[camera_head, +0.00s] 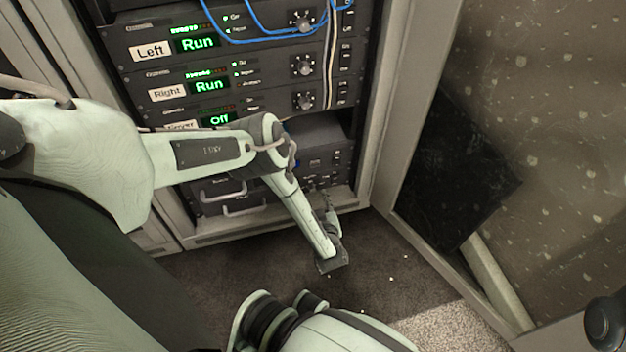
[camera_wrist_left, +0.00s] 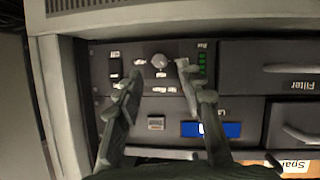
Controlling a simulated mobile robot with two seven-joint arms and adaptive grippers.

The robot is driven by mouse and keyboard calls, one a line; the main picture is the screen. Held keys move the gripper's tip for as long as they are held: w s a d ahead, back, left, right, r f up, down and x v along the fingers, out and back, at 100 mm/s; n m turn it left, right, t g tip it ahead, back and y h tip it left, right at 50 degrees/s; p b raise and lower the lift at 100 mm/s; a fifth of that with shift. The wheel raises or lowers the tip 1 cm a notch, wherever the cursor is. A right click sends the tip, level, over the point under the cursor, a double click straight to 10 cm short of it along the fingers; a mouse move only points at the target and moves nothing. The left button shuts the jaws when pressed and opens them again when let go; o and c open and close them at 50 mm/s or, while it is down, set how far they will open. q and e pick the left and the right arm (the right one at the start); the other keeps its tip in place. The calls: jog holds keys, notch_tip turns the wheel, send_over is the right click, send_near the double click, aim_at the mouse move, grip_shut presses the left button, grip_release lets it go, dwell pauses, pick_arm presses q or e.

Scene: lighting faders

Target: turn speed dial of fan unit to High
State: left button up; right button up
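The fan unit (camera_head: 317,162) is a dark panel low in the rack, partly covered by my left arm. In the left wrist view its speed dial (camera_wrist_left: 159,62) is a small round grey knob with pale labels around it. The labels and the dial's setting are too small to read. My left gripper (camera_head: 323,192) is low in front of the panel. In the left wrist view my left gripper (camera_wrist_left: 160,68) is open, with one finger on each side of the dial and gaps visible between. My right gripper is not in view.
A Filter drawer (camera_wrist_left: 270,85) with a handle adjoins the panel. Rack units (camera_head: 270,75) with knobs and blue cables are above. A cabinet post (camera_head: 405,100) stands at right; floor (camera_head: 385,255) is open in front.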

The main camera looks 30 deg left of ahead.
aim_at(313, 190)
pick_arm(q)
jog(key=shift+b+x, duration=0.6)
jog(key=shift+x, duration=1.45)
jog(key=shift+d, duration=0.1)
grip_shut()
